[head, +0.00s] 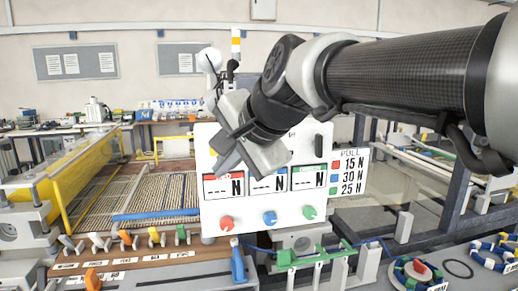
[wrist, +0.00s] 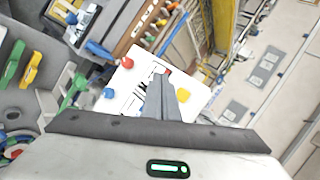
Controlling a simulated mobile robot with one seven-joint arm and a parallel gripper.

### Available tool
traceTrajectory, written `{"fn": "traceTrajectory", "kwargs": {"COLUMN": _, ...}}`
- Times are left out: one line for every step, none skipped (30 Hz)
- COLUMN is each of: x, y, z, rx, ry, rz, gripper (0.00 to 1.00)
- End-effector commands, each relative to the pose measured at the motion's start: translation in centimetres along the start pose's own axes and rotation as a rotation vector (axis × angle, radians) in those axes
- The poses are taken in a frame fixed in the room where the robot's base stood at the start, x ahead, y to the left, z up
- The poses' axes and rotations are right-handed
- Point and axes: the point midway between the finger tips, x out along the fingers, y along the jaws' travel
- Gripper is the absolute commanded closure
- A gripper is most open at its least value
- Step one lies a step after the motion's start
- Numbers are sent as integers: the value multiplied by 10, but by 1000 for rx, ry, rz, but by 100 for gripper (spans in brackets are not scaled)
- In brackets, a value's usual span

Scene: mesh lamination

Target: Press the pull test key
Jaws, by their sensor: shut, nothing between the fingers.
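A white upright panel (head: 290,230) stands in front of me with three displays marked N, framed in red (head: 223,187), blue (head: 268,182) and green (head: 308,178). Below them are a red knob (head: 227,223), a blue knob (head: 270,217) and a green knob (head: 309,212). My gripper (head: 228,158) is in front of the panel's upper left and hides part of it. In the wrist view, my fingers (wrist: 160,76) are together and empty over the panel. A yellow key (wrist: 183,95) shows beside them there. I cannot tell whether they touch the panel. No key's label is readable as pull test.
A PULL sign (head: 350,155) lists 15, 30 and 25 N. A brown rack (head: 150,262) with coloured clips is at the front left. A blue clamp-like piece (head: 238,264) and green fixtures (head: 320,256) stand below the panel. Coloured rings (head: 418,273) lie at right.

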Motion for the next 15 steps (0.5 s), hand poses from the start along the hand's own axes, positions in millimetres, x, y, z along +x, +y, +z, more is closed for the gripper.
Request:
{"fn": "traceTrajectory", "kwargs": {"x": 0, "y": 0, "z": 0, "rx": 0, "ry": 0, "rz": 0, "gripper": 100}}
{"fn": "traceTrajectory", "kwargs": {"x": 0, "y": 0, "z": 0, "rx": 0, "ry": 0, "rz": 0, "gripper": 100}}
{"fn": "traceTrajectory", "kwargs": {"x": 0, "y": 0, "z": 0, "rx": 0, "ry": 0, "rz": 0, "gripper": 100}}
{"fn": "traceTrajectory", "kwargs": {"x": 0, "y": 0, "z": 0, "rx": 0, "ry": 0, "rz": 0, "gripper": 100}}
{"fn": "traceTrajectory", "kwargs": {"x": 0, "y": 0, "z": 0, "rx": 0, "ry": 0, "rz": 0, "gripper": 100}}
{"fn": "traceTrajectory", "kwargs": {"x": 0, "y": 0, "z": 0, "rx": -1, "ry": 0, "rz": 0, "gripper": 100}}
{"fn": "traceTrajectory", "kwargs": {"x": 0, "y": 0, "z": 0, "rx": -1, "ry": 0, "rz": 0, "gripper": 100}}
{"fn": "traceTrajectory", "kwargs": {"x": 0, "y": 0, "z": 0, "rx": -1, "ry": 0, "rz": 0, "gripper": 100}}
{"fn": "traceTrajectory", "kwargs": {"x": 0, "y": -1, "z": 0, "rx": -1, "ry": 0, "rz": 0, "gripper": 100}}
{"fn": "traceTrajectory", "kwargs": {"x": 1, "y": -1, "z": -1, "rx": -1, "ry": 0, "rz": 0, "gripper": 100}}
{"fn": "traceTrajectory", "kwargs": {"x": 2, "y": -2, "z": -2, "rx": -1, "ry": 0, "rz": 1, "gripper": 100}}
{"fn": "traceTrajectory", "kwargs": {"x": 4, "y": -4, "z": -3, "rx": 0, "ry": 0, "rz": 1, "gripper": 100}}
{"fn": "traceTrajectory", "kwargs": {"x": 5, "y": -5, "z": -4, "rx": 0, "ry": 0, "rz": 1, "gripper": 100}}
{"fn": "traceTrajectory", "kwargs": {"x": 7, "y": -6, "z": -6, "rx": 0, "ry": -1, "rz": 1, "gripper": 100}}
{"fn": "traceTrajectory", "kwargs": {"x": 10, "y": -9, "z": -8, "rx": 0, "ry": 0, "rz": 1, "gripper": 100}}
